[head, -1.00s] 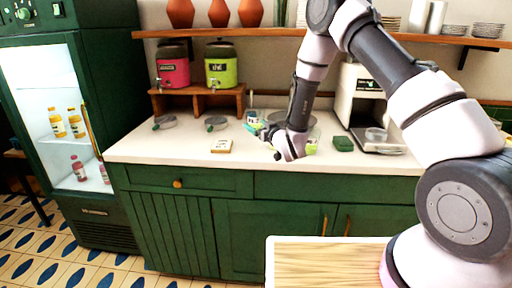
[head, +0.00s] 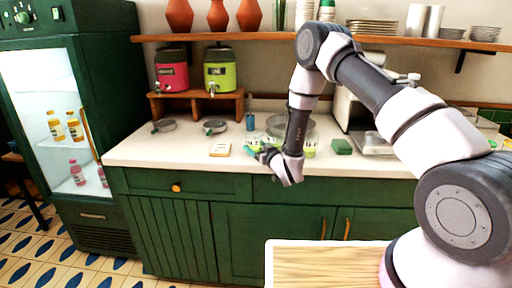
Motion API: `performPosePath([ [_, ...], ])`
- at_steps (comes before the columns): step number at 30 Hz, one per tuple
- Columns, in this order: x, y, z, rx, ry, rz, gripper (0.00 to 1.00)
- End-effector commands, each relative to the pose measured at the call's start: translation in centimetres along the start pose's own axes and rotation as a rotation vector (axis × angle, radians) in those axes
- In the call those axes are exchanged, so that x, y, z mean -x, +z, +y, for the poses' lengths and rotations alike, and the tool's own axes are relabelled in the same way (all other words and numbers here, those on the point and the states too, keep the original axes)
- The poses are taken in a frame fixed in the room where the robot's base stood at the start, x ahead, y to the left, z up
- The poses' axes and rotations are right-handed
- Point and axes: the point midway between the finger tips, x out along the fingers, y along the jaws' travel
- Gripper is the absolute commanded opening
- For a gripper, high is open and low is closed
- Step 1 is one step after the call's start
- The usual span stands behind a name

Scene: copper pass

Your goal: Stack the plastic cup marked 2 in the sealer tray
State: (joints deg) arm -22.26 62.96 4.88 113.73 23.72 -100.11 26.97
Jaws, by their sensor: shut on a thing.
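My gripper (head: 256,151) is low over the front of the counter, left of the clear bowl. By its posture it is shut on a small pale plastic cup (head: 253,138) with a green mark. The number is too small to read, and the fingers partly cover the cup. Another cup with a green mark (head: 310,148) stands right of my wrist. The sealer (head: 344,108) is a white machine at the back right.
A clear bowl (head: 301,126) stands behind my wrist. A green block (head: 341,146) lies between it and the sealer. The counter's left front (head: 150,152) is clear.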

Motion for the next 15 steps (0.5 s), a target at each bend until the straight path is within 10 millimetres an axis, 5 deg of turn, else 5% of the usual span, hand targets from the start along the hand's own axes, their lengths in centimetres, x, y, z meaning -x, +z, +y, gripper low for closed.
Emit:
performPosePath([
  [2,0.0,0.0,0.0,0.000,0.000,0.000,1.00],
  [13,0.0,0.0,0.0,0.003,-0.001,0.000,1.00],
  [15,1.2,0.1,0.2,0.000,0.003,-0.003,1.00],
])
